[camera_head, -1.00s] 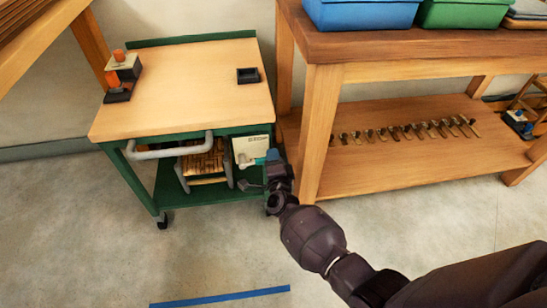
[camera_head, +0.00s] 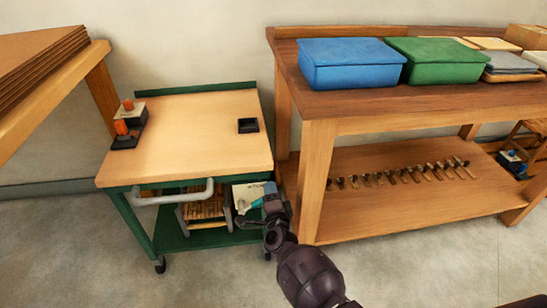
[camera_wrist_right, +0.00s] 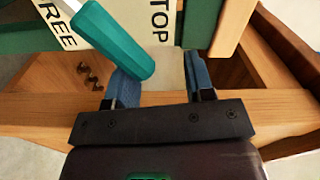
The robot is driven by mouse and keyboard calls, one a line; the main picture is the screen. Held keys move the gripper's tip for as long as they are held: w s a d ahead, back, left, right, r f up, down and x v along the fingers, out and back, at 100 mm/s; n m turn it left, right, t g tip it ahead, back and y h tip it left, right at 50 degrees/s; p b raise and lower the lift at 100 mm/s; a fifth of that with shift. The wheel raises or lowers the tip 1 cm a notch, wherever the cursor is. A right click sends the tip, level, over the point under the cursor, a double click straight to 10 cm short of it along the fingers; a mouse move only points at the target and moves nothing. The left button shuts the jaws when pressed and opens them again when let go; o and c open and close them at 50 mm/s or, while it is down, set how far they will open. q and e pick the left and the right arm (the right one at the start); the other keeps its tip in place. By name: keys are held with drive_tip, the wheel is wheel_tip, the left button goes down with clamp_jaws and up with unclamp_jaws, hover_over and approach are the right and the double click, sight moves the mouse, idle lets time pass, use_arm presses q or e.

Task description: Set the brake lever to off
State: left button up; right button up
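The brake lever has a teal handle (camera_wrist_right: 118,42). It shows in the right wrist view in front of a pale plate (camera_wrist_right: 168,75) with black lettering, "REE" at the left and "TOP" beside the handle at the right. In the head view the plate (camera_head: 250,190) is at the front right of a green cart, with the teal handle (camera_head: 257,202) partly hidden by my gripper. My right gripper (camera_wrist_right: 160,85) is open, with blue-grey fingers apart. The handle's end is between them, close to the left finger; I cannot tell if they touch. My left gripper is out of view.
The cart's wooden top (camera_head: 190,135) holds a small black tray (camera_head: 248,125) and an orange-knobbed device (camera_head: 128,125). A grey handle bar (camera_head: 172,197) crosses its front. A wooden workbench (camera_head: 318,170) with a blue bin (camera_head: 350,65) and a green bin (camera_head: 435,62) stands close at the right.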

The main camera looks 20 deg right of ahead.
use_arm(q)
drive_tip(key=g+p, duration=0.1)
drive_tip(key=p, duration=0.2)
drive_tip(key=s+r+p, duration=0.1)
drive_tip(key=p, duration=0.2)
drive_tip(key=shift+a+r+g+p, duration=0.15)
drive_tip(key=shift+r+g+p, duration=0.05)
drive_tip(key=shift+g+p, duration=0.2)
use_arm(e)
wheel_tip(320, 180, up, 15)
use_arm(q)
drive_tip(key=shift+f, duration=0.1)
use_arm(e)
drive_tip(key=shift+c, duration=0.5)
